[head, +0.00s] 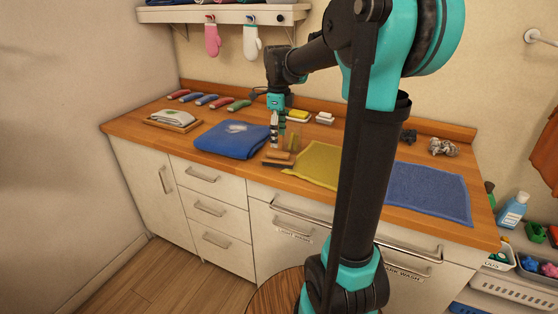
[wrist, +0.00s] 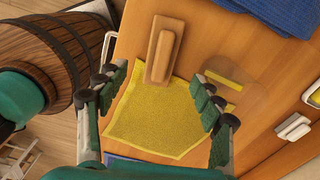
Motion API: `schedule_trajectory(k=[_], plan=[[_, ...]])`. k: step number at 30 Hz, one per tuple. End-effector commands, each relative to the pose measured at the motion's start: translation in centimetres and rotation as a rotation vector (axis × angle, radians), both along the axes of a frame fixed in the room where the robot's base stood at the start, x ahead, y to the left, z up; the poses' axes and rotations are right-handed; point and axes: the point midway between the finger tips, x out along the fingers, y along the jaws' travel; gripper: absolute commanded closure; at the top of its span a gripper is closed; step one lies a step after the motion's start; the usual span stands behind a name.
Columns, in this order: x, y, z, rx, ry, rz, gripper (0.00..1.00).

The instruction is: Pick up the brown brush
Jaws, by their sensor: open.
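The brown brush (head: 279,157) lies on the wooden counter (head: 115,128) near its front edge, between the blue folded towel and the yellow cloth. In the wrist view the brush (wrist: 160,58) has a long wooden body with a raised handle, and its lower end meets the edge of the yellow cloth. My gripper (head: 277,142) hangs just above the brush, pointing down. In the wrist view my gripper (wrist: 158,98) is open, with one finger on each side and nothing between that it holds. The brush shows beyond the fingertips, apart from them.
A blue folded towel (head: 232,139) lies left of the brush, a yellow cloth (head: 314,165) right of it. A clear container (head: 292,140) stands close behind the gripper. A yellow sponge (head: 298,116) and white soap (head: 325,118) sit at the back. A barrel (wrist: 60,50) stands beside the counter.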

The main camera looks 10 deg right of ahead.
Motion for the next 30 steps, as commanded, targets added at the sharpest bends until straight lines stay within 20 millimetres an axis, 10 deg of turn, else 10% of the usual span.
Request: schedule_trajectory(k=[30], plan=[[0.3, -0.2, -8.8, 0.0, 0.0, 0.001, 0.33]])
